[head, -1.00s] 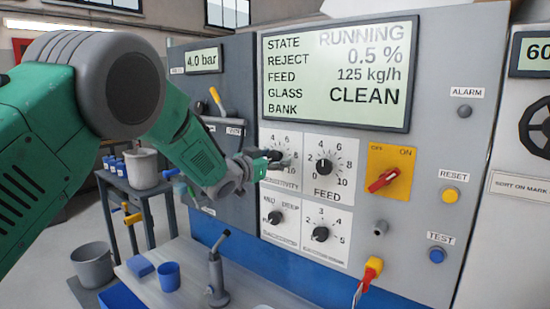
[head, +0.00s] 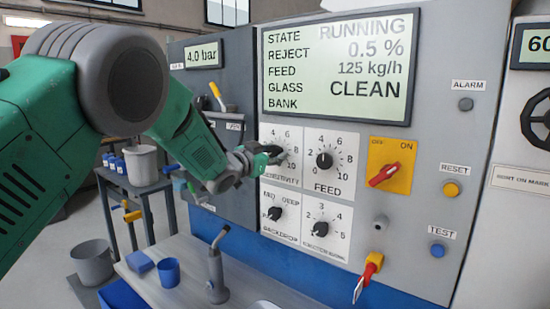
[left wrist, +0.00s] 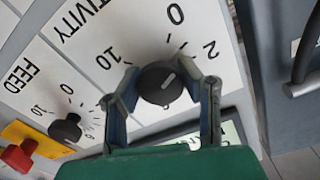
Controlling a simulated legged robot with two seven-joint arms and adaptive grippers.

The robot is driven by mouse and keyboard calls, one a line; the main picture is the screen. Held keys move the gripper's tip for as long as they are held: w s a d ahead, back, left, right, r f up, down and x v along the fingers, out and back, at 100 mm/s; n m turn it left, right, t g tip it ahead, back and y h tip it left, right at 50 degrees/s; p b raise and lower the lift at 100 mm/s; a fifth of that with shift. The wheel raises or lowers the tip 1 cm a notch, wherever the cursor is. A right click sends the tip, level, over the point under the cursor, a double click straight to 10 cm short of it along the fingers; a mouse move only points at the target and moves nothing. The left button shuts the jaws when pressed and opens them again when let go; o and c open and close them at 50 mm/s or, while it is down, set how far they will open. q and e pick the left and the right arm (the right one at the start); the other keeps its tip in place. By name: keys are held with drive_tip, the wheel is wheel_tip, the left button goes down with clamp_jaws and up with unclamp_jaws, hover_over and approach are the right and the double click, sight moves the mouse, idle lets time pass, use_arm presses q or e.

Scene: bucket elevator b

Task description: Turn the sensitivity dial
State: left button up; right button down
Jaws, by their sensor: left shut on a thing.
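The sensitivity dial is a round black knob (left wrist: 160,84) with a white pointer line, on a white scale plate (head: 290,139) at the panel's left. My left gripper (head: 270,157) reaches it from the left, and its wrist and fingers mostly cover the knob in the head view. In the left wrist view the two fingers of the left gripper (left wrist: 165,95) stand on either side of the knob, shut on it. The numbers 10, 0 and 2 show around the knob there. My right gripper is in neither view.
The feed dial (head: 324,160) sits just right of the sensitivity dial. The backdrop dial (head: 275,213) and another dial (head: 320,229) are below. A red switch (head: 383,176) on a yellow plate is further right. A display (head: 338,70) above reads RUNNING.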

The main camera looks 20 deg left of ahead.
use_arm(q)
drive_tip(key=m+b, duration=0.2)
drive_tip(key=m, duration=0.2)
drive_tip(key=shift+f+b, duration=0.15)
drive_tip(key=shift+b, duration=0.25)
drive_tip(key=shift+m+b, duration=1)
drive_tip(key=shift+m, duration=0.6)
drive_tip(key=o, duration=1.2)
